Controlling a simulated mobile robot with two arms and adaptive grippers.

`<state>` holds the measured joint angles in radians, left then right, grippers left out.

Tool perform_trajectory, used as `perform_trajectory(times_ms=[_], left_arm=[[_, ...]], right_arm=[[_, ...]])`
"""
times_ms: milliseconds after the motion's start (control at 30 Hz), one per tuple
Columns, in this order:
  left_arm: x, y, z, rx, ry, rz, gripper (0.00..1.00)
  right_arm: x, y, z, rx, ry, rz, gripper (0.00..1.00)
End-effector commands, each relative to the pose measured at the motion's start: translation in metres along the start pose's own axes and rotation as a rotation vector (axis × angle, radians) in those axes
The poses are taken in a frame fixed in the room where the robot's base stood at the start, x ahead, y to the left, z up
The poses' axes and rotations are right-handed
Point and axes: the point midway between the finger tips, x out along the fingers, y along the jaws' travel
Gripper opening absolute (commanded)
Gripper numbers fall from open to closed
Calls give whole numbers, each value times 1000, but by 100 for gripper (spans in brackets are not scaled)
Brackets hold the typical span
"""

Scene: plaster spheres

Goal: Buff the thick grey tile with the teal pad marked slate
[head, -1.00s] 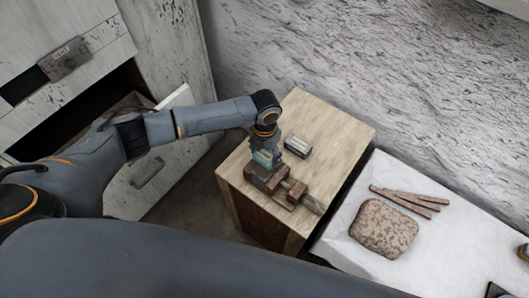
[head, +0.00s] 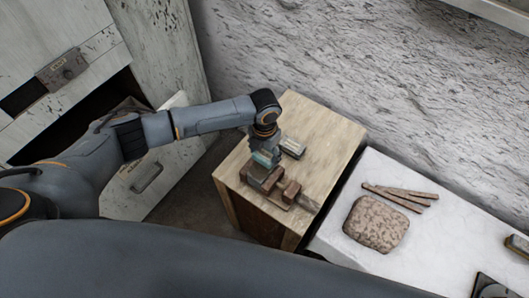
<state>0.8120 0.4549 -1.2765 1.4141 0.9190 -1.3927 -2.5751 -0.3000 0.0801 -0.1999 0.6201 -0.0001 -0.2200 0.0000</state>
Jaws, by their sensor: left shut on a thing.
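My left gripper (head: 264,153) points down over the wooden cabinet top and is shut on a teal pad (head: 261,160), of which only a small part shows. The pad is at the top of a brown vise-like clamp (head: 290,193) on the cabinet's near side. I cannot tell whether the pad touches what lies under it. A thick grey tile is not clearly visible; the gripper and pad cover part of the clamp. No marking on the pad can be read. My right gripper is not in view.
A small block with a pale top (head: 292,148) lies on the wooden cabinet (head: 325,130), just right of my gripper. A white slab (head: 330,236) to the right bears a speckled brown stone (head: 376,224) and several thin sticks (head: 402,197).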

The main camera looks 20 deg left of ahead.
Motion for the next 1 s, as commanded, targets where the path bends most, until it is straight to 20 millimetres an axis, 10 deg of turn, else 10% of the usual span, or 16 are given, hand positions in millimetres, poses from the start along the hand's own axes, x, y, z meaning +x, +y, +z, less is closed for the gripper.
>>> perform_trajectory(times_ms=[1000], left_arm=[[-39,0,0,0,0,0,30]], right_arm=[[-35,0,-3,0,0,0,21]])
